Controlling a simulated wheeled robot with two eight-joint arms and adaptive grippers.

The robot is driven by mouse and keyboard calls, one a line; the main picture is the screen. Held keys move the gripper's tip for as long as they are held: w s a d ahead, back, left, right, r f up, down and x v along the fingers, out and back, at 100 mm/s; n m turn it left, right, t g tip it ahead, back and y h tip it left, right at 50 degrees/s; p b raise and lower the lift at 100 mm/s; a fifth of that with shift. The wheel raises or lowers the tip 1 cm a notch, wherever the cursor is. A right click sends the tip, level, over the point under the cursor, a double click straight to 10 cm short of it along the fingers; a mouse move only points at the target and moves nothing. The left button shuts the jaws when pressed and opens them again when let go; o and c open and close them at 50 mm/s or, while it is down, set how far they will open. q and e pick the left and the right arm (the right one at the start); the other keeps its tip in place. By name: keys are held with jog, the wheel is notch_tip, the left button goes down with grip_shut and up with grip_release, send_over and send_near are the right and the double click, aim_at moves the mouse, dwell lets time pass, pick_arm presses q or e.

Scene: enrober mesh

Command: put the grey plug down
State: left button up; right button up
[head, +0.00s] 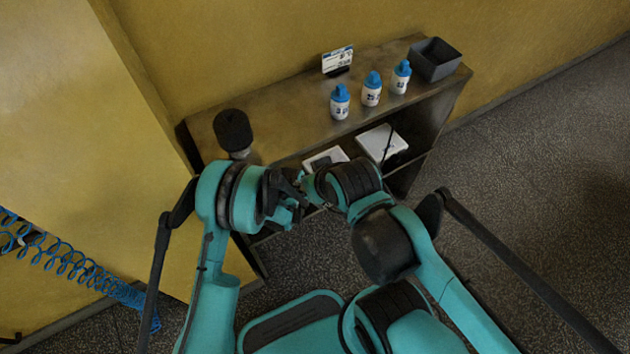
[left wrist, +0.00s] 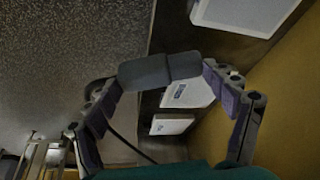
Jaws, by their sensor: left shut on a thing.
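In the left wrist view the grey plug (left wrist: 158,70) is a smooth dark grey block with rounded ends and a seam near its middle. My left gripper (left wrist: 163,74) is shut on it, one finger at each end, and holds it in front of the wrist camera. In the head view my left gripper (head: 287,192) is in front of the shelf unit, low and close to my right arm. The plug cannot be made out there, as the arms cover that area. The fingers of my right gripper cannot be made out where the two arms meet.
A brown shelf unit (head: 290,105) stands against the yellow wall. On top are a dark round-headed object (head: 233,132), several blue-capped bottles such as this one (head: 371,90), a small sign (head: 338,60) and a dark open bin (head: 435,59). White devices (head: 380,143) lie on the lower shelf.

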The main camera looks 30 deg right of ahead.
pick_arm(q)
jog(key=w+f+b, duration=0.1)
jog(key=w, duration=0.1)
jog(key=w+d+f, duration=0.1)
jog(key=w+f, duration=0.1)
jog(key=w, duration=0.1)
jog(key=w+d+f+b, duration=0.1)
jog(key=w+f, duration=0.1)
jog(key=w, duration=0.1)
jog(key=shift+d+f+b, duration=0.1)
jog(key=shift+d+b, duration=0.05)
jog(key=shift+b, duration=0.15)
notch_tip(320, 180, down, 4)
jog(key=shift+b, duration=1)
jog(key=shift+s, duration=0.1)
jog(key=o, duration=1.6)
jog(key=shift+c, duration=0.2)
